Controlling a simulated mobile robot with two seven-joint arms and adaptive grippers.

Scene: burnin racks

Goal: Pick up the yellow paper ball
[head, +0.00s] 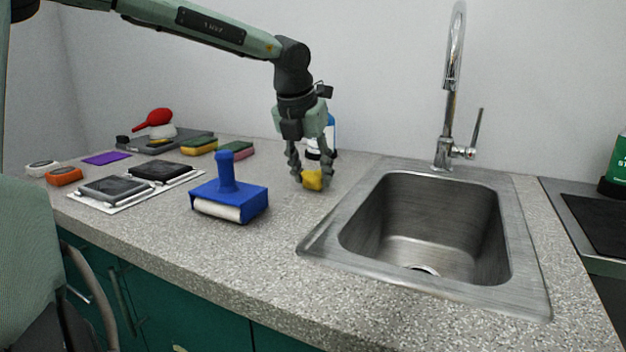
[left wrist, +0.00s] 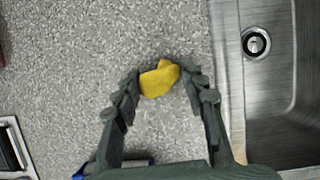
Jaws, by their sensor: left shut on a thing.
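The yellow paper ball (head: 312,180) is between the fingertips of my left gripper (head: 308,178), at the counter just left of the sink. In the left wrist view the yellow paper ball (left wrist: 159,79) sits between the two dark fingertips of the left gripper (left wrist: 160,82), which are shut on it. I cannot tell whether the ball touches the counter. My right gripper is not in view.
A steel sink (head: 355,247) with a tall faucet (head: 452,95) is to the right. A blue roller tool (head: 228,192) stands left of the gripper. A bottle (head: 330,130) is behind it. Sponges (head: 198,146), dark pads (head: 116,188) and a red-topped item (head: 153,120) lie farther left.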

